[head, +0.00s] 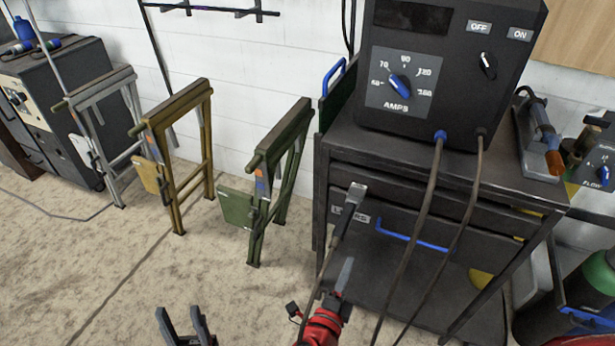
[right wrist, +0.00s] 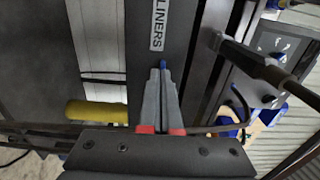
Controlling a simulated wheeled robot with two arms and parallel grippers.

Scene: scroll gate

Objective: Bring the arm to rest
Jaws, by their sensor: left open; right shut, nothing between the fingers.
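My left gripper (head: 187,328) shows at the bottom of the head view, its two dark fingers apart and empty above the floor. Whether the fingertips touch anything is hard to tell.
The dark cart (head: 345,147) carries a welding machine (head: 455,60) with AMPS dial. A cable with a grey end (head: 354,197) hangs close by my right gripper. Green (head: 284,150), yellow (head: 205,140) and grey (head: 128,105) folding stands line the wall. Floor at left front is clear.

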